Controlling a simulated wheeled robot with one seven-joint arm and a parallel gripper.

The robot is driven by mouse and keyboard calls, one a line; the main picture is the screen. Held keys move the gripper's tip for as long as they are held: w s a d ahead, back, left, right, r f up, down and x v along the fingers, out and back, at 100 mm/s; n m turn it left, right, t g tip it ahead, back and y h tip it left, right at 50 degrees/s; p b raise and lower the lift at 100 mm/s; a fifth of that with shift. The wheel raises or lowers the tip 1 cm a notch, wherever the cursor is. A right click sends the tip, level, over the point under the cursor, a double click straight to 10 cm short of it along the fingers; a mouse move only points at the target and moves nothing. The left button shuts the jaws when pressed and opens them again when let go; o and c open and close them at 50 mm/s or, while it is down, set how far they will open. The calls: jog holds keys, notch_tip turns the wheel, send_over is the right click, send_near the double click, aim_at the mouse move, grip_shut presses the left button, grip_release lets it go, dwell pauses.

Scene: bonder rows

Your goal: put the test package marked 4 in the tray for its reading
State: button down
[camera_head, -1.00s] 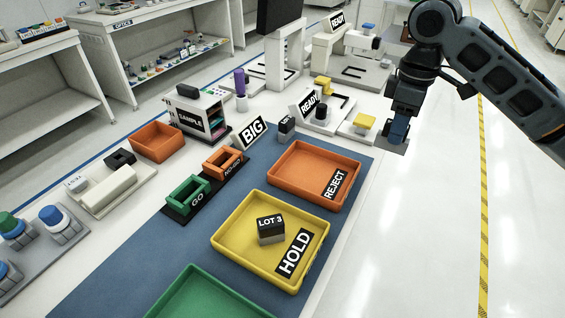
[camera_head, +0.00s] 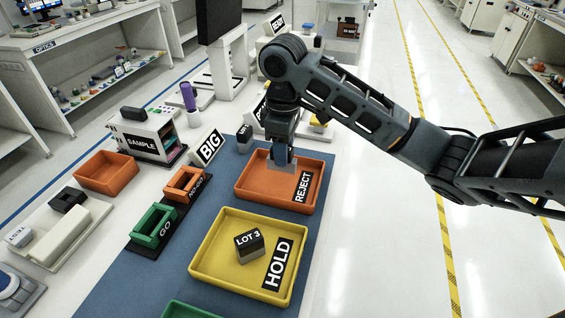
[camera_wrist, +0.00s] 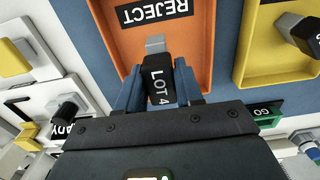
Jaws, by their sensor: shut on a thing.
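My gripper (camera_head: 282,160) is shut on the package marked LOT 4 (camera_wrist: 160,84), a black block with a grey end. It is over the back part of the orange REJECT tray (camera_head: 250,193); the wrist view shows the same tray (camera_wrist: 203,50) behind the package. I cannot tell whether the package touches the tray floor. The yellow HOLD tray (camera_head: 214,262) stands in front and holds a package marked LOT 3 (camera_head: 249,246). A green tray (camera_head: 188,311) is mostly cut off at the bottom edge.
A green GO block (camera_head: 153,228) and an orange NO-GO block (camera_head: 186,184) stand left of the trays, with a BIG sign (camera_head: 208,147) behind. An empty orange bin (camera_head: 106,172) and a SAMPLE box (camera_head: 145,138) are farther left. My arm partly hides the bench's back.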

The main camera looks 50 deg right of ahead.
jog(key=shift+a+f, duration=0.1)
jog(key=shift+f, duration=2)
jog(key=shift+f, duration=0.15)
jog(key=c, duration=0.7)
grip_release()
jog(key=shift+c, duration=0.2)
